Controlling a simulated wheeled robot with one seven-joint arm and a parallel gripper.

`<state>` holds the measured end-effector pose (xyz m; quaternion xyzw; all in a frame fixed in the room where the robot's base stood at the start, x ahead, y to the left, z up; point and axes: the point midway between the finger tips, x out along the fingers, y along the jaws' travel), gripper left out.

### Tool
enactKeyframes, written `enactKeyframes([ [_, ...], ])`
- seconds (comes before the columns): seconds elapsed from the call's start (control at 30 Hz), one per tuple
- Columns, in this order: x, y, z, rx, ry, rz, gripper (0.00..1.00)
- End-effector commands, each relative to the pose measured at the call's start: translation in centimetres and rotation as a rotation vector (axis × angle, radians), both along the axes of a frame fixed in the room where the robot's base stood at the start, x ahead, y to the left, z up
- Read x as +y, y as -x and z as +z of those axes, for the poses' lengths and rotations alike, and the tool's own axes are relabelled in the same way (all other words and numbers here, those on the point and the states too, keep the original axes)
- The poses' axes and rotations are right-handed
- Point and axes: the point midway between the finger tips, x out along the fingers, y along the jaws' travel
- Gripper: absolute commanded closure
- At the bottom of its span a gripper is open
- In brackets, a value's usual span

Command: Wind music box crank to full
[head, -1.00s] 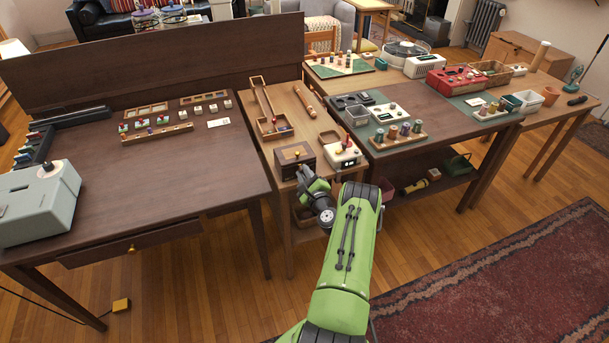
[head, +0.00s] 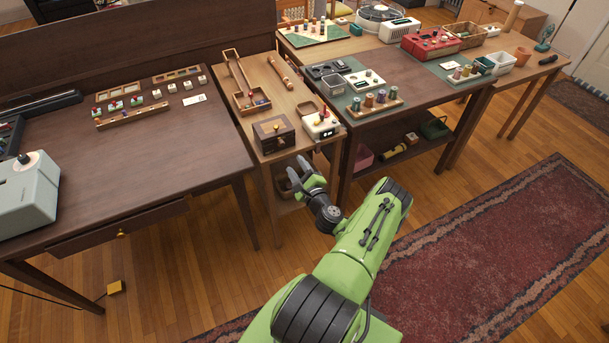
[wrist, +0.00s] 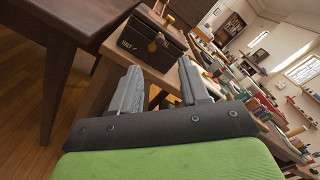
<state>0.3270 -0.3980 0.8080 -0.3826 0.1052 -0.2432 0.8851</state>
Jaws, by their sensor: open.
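The music box looks to be the small dark brown wooden box (head: 274,134) at the front end of the narrow light-wood table.
A white device with coloured knobs (head: 321,124) stands right beside the box. A wooden tray (head: 250,101) lies behind it. A large dark desk (head: 150,170) is at the left, a table with spools (head: 400,80) at the right. Open floor and a red rug (head: 480,240) lie in front.

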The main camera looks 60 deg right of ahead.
Motion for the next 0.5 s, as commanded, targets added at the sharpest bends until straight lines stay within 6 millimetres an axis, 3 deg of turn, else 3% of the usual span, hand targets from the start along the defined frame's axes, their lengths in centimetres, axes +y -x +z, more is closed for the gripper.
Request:
enactKeyframes([
  [0.1,1.4,2.6,0.2,-0.004,-0.006,-0.006,0.55],
  [0.2,2.3,4.0,0.1,0.000,-0.002,-0.002,0.55],
  [0.5,2.9,4.7,0.0,0.001,0.005,0.001,0.55],
])
